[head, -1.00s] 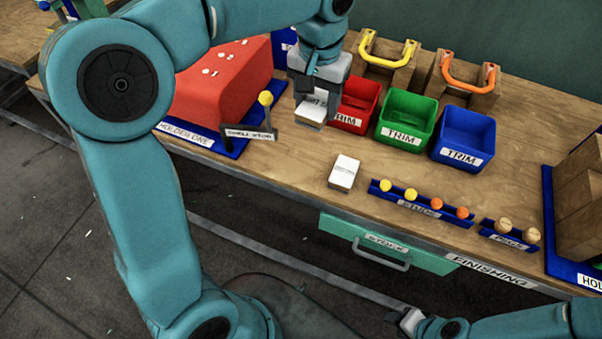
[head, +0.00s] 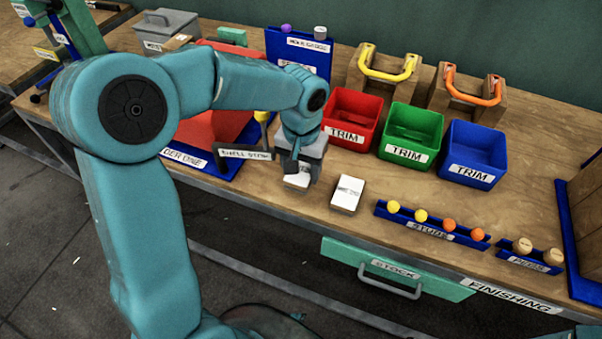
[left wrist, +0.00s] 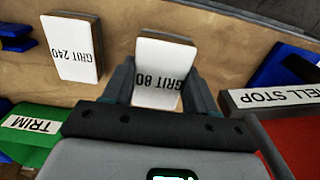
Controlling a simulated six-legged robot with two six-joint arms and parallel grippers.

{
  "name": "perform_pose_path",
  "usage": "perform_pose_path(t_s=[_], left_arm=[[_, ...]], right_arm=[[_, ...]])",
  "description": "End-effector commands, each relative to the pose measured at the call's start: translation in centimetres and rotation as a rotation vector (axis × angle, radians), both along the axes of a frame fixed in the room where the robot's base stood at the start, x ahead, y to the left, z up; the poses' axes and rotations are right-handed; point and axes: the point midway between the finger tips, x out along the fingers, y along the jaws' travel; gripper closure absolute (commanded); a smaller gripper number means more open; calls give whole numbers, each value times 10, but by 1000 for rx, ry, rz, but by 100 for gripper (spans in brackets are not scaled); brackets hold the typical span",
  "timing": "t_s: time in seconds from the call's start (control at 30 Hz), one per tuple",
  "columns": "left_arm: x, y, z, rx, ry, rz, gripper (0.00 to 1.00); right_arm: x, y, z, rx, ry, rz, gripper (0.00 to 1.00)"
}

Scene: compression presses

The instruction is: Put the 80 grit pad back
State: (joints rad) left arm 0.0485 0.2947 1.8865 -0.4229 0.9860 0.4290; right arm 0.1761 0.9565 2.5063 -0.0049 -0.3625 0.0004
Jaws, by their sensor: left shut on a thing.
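The 80 grit pad is a white-topped block with a tan underside, labelled GRIT 80 in the left wrist view (left wrist: 165,68). In the head view the pad (head: 298,181) is under my left gripper (head: 300,172), close to the bench top. My left gripper is shut on it, with one finger on each side in the left wrist view (left wrist: 160,88). I cannot tell whether the pad touches the bench. A similar pad labelled GRIT 240 (left wrist: 72,45) lies on the bench beside it, apart; the head view also shows this pad (head: 348,193). My right gripper is not in view.
The SHELL STOP sign (head: 244,153) and red shell (head: 205,128) stand just left of my gripper. Behind are red (head: 345,136), green (head: 405,153) and blue (head: 470,169) TRIM bins. A blue stud rail (head: 431,229) lies right. The bench's front edge is close.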

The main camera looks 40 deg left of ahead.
Motion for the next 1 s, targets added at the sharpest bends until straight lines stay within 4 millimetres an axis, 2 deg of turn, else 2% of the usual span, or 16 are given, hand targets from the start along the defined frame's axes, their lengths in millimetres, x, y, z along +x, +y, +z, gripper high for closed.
perform_pose_path(t_s=[0.03,0.13,0.5,0.53,0.6,0.87,1.0], left_arm=[[0,0,-12,1,4,-1,71],[-1,1,-24,0,3,-1,71],[0,1,-30,0,0,-1,71],[0,1,-29,0,0,-1,36],[0,1,-29,0,0,-1,17],[0,1,-28,0,0,-1,17],[0,1,-18,1,-2,-2,17]], right_arm=[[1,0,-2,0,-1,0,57],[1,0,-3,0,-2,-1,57],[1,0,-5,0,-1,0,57],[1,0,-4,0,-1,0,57],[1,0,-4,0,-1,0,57],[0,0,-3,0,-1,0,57],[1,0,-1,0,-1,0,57]])
